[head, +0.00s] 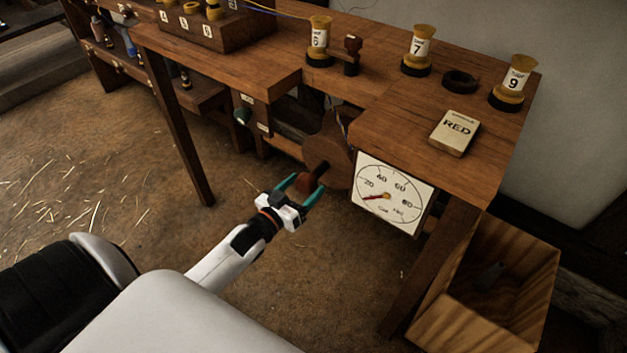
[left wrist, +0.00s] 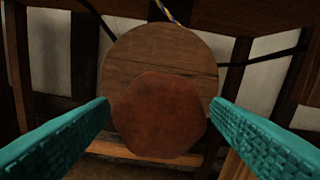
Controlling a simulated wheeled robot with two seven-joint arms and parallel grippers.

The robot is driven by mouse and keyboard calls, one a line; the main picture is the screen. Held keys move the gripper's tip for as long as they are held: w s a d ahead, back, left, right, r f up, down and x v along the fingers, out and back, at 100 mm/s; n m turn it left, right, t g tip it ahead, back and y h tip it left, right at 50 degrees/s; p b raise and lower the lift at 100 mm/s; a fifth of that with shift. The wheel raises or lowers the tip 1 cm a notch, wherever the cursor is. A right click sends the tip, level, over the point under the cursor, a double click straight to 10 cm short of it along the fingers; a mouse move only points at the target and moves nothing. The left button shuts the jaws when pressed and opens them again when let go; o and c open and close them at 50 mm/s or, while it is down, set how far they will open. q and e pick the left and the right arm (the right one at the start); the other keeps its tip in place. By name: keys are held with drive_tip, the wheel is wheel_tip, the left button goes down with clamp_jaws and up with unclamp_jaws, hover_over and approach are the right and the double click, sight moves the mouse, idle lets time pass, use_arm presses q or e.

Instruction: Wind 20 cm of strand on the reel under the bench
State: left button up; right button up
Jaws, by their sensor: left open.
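The reel (head: 328,150) is a round wooden disc under the bench (head: 385,125), left of the dial. It faces the camera in the left wrist view (left wrist: 150,50), with a blue and yellow strand (left wrist: 167,12) at its top edge. A reddish-brown faceted knob (left wrist: 158,115) stands out in front of the disc. My left gripper (head: 301,188) is open, its teal fingers on either side of the knob, with gaps visible in the wrist view. The dial (head: 394,194) has a red needle near the low end, left of the 20 mark. My right gripper is not in view.
Spools labelled 6 (head: 319,42), 7 (head: 418,50) and 9 (head: 512,84) stand on the bench. A bench leg (head: 180,140) and an open wooden crate (head: 470,325) flank the floor space.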

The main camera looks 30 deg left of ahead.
sight(313, 178)
use_arm(q)
drive_tip(key=shift+w+d, duration=0.2)
drive_tip(key=shift+w, duration=1.85)
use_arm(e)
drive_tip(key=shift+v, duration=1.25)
use_arm(q)
drive_tip(key=shift+c, duration=0.5)
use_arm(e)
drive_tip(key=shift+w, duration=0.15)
use_arm(q)
drive_tip(key=c, duration=0.9)
